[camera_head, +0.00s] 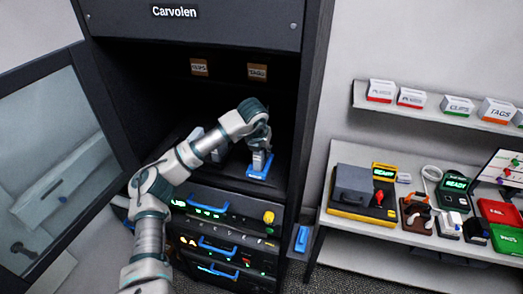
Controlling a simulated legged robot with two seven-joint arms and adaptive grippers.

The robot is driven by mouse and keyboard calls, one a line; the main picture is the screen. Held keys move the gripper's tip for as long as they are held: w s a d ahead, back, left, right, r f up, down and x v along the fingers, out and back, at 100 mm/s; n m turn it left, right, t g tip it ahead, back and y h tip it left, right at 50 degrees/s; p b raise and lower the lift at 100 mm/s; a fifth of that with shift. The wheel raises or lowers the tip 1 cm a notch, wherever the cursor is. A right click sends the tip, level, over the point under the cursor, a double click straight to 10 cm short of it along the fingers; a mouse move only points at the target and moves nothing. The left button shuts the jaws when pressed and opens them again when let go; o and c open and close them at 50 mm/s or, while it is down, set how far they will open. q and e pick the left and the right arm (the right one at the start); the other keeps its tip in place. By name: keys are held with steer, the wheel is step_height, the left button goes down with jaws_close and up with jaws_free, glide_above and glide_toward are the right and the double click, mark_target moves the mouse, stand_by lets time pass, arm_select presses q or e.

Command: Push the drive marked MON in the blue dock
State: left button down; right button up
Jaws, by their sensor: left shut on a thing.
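The blue dock (251,175) sits on the shelf inside the dark cabinet, right of centre. My left gripper (261,161) reaches into the cabinet, points down and is at the dock. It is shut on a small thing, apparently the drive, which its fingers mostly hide. The MON mark cannot be read, and I cannot tell how deep the drive sits in the dock. My right gripper is not in view.
Rack units with blue handles (217,245) fill the cabinet below the shelf. A glass door (50,150) stands open at left. A pale object (196,133) is partly hidden behind my arm. A side table (380,240) at right holds several devices and bins.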

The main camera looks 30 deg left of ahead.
arm_select(q)
steer(key=shift+f+b, duration=0.3)
steer(key=shift+f, duration=0.1)
stand_by(0.3)
steer(key=shift+c, duration=1.4)
jaws_free()
steer(key=shift+r, duration=0.15)
steer(key=shift+r+p, duration=2.55)
steer(key=shift+r, duration=0.85)
steer(key=shift+f, duration=0.1)
